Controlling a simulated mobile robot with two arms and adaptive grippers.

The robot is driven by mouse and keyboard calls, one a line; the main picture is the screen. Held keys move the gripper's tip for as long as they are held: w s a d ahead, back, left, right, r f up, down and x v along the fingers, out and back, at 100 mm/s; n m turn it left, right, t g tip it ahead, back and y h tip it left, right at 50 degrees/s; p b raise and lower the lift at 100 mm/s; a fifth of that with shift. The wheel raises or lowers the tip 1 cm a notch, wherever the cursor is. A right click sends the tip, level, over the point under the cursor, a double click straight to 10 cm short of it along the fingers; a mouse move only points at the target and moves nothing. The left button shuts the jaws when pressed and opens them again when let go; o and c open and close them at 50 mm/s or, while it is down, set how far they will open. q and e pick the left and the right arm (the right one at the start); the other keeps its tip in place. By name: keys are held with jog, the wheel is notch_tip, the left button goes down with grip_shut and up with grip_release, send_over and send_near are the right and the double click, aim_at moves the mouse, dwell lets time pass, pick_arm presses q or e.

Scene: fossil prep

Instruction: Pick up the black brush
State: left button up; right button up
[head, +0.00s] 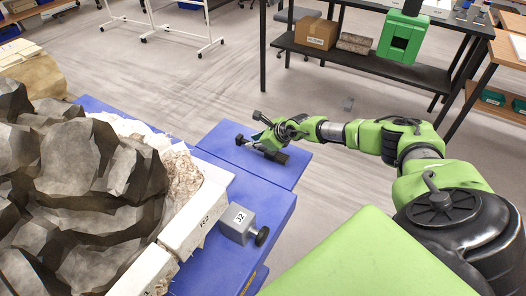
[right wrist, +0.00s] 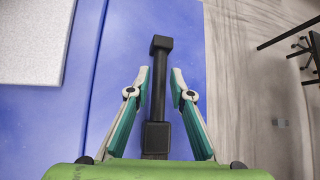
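The black brush (right wrist: 158,95) lies on the blue surface in the right wrist view. It has a long thin shaft, a small block at the far end and a larger block at the near end. My right gripper (right wrist: 161,72) is open, one finger on each side of the shaft, with a visible gap on both sides. In the head view the right gripper (head: 265,135) is over the blue platform, and the dark end of the brush (head: 277,156) shows beside it, the rest partly hidden. My left gripper is not in view.
Large grey rocks and a white plaster jacket (head: 196,222) fill the left. A grey block marked J2 (head: 238,223) stands on the blue platform (head: 262,195). A dark bench (head: 385,67) with a cardboard box (head: 316,32) is at the back. The floor between is open.

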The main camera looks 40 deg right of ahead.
jog(key=b+x, duration=0.1)
jog(key=x, duration=0.2)
jog(key=shift+w+f, duration=0.15)
grip_shut()
